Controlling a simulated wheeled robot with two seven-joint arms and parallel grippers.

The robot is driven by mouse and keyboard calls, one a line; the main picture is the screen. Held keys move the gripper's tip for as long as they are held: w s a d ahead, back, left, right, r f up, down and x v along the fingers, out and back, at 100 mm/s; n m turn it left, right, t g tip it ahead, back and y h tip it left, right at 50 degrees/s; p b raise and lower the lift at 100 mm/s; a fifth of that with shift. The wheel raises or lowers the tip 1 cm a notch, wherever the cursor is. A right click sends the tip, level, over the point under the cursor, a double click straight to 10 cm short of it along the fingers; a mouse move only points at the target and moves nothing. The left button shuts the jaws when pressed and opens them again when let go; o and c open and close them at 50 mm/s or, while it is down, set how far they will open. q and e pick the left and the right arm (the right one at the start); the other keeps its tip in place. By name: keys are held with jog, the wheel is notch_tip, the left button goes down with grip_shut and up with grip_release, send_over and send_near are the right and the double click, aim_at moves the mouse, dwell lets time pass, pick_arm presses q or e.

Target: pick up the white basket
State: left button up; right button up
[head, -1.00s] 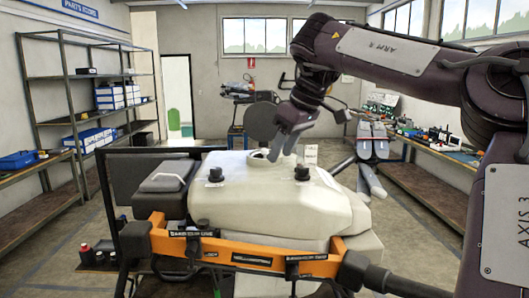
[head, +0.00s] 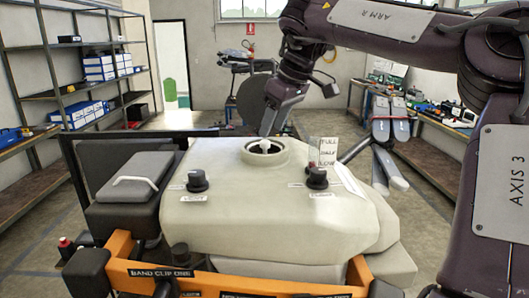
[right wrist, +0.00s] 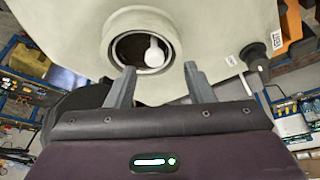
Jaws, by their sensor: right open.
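The drone's cream tank (head: 240,222) has a round open filler neck (head: 284,151) on top. A small white part, seemingly the white basket (head: 265,146), shows inside the neck. In the right wrist view, a white rounded piece of it (right wrist: 153,54) sits within the dark opening; the rest is hidden. My right gripper (head: 270,122) is just above and behind the neck in the head view. In the right wrist view my right gripper (right wrist: 160,78) is open and empty, its two fingers apart at the near side of the opening. My left gripper is not in view.
An orange frame bar (head: 230,280) crosses the front. Grey paddle-shaped parts (head: 391,120) stick out behind right. Shelving (head: 75,95) stands at left.

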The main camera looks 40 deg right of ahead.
aim_at(266, 141)
jog(key=w+f, duration=0.1)
jog(key=f+p, duration=0.1)
jog(key=w+f+p, duration=0.1)
jog(key=f, duration=0.1)
jog(key=shift+w+d+f, duration=0.1)
jog(key=shift+w+d, duration=0.1)
jog(key=shift+w, duration=0.1)
jog(key=shift+f, duration=0.1)
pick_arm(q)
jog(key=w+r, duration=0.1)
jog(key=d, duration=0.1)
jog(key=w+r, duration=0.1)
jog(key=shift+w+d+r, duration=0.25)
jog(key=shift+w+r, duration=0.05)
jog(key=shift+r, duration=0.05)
pick_arm(e)
jog(key=shift+a, duration=0.1)
jog(key=shift+s, duration=0.1)
jog(key=c, duration=0.5)
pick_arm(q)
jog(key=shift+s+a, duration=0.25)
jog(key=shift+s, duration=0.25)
pick_arm(e)
grip_shut()
